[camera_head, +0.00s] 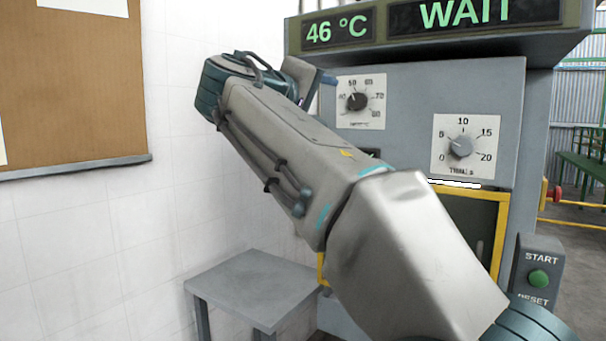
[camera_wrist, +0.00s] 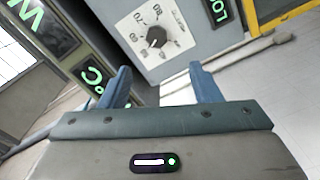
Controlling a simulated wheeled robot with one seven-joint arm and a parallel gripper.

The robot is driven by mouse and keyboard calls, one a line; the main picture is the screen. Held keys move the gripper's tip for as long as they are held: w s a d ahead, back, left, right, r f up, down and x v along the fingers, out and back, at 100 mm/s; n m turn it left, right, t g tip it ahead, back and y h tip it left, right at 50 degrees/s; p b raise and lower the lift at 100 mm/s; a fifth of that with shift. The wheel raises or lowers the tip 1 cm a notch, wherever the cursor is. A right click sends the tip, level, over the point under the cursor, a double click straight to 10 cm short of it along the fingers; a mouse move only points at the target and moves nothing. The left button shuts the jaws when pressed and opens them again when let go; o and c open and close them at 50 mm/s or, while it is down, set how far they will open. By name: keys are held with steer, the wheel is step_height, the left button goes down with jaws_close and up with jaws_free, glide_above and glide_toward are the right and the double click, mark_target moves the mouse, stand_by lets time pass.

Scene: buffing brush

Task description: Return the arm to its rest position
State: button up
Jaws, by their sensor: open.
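My arm reaches up and to the left across the front of a grey machine (camera_head: 420,95) in the head view. My gripper is mostly hidden behind the arm's far end there; part of it shows beside the temperature dial. In the wrist view my gripper (camera_wrist: 158,85) is open, its two blue fingers apart with nothing between them. The temperature dial (camera_wrist: 156,37) lies ahead, just beyond the fingers. The same dial (camera_head: 357,101) shows in the head view. I cannot tell the exact gap between fingers and panel.
The machine's display reads 46 °C and WAIT. A time dial (camera_head: 460,146), a yellow-framed opening (camera_head: 503,225) and a green START button (camera_head: 538,279) are on the right. A grey table (camera_head: 255,285) stands below the arm. A brown board (camera_head: 70,90) hangs on the left wall.

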steer(key=s+d+f+g+y+p, duration=0.25)
steer(key=d+f, duration=0.25)
steer(key=f, duration=0.5)
steer(key=s+d+f+g+y+p, duration=0.2)
steer(key=s+d+f+g, duration=0.15)
steer(key=f, duration=0.75)
steer(key=s+d+f+m+g+y+p, duration=0.1)
steer(key=s+f+m+g+y+p, duration=0.3)
steer(key=s+f, duration=1.5)
steer(key=shift+d+f+m+g+y, duration=0.3)
steer(key=shift+f+m+g+y, duration=0.5)
steer(key=shift+m+y, duration=0.15)
